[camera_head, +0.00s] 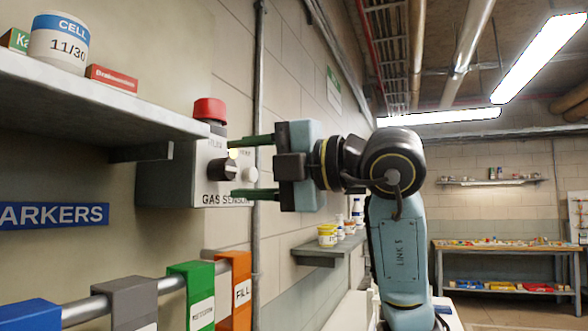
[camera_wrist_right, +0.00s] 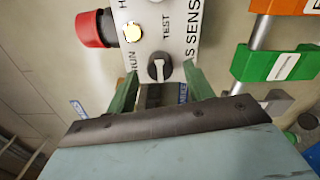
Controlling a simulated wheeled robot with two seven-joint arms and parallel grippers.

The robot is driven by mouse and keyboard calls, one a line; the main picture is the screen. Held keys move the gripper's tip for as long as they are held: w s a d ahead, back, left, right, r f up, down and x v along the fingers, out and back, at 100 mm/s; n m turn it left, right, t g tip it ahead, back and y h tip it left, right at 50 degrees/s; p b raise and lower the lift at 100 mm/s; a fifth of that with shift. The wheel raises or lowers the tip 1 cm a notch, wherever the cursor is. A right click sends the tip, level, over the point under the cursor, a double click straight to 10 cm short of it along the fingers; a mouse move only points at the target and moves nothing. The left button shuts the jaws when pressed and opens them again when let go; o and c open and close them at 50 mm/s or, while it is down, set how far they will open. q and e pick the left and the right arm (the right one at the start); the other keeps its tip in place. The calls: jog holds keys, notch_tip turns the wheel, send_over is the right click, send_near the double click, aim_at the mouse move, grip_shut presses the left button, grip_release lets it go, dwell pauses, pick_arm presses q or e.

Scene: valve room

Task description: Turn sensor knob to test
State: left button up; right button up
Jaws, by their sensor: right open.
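The gas sensor box (camera_head: 172,180) is grey with a white face and hangs on the wall at the left of the head view. Its black knob (camera_head: 222,169) sits on that face, and it also shows in the right wrist view (camera_wrist_right: 159,68) near the printed words RUN and TEST. A white mark shows on the knob; which word it points to is unclear. My right gripper (camera_head: 238,168) is open, its green fingers pointing at the face, one above and one below the knob's height. I see no contact with the knob. My left gripper is out of view.
A red cap (camera_head: 210,110) tops the box, and a lit yellow lamp (camera_wrist_right: 133,32) is beside the knob. A shelf (camera_head: 100,102) with a cup is at upper left. Coloured tags, one orange (camera_head: 236,290), hang on a rail below. A vertical pipe (camera_head: 257,70) runs right of the box.

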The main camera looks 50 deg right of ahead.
jog(key=b+v, duration=0.1)
jog(key=v, duration=1)
jog(key=shift+w, duration=0.1)
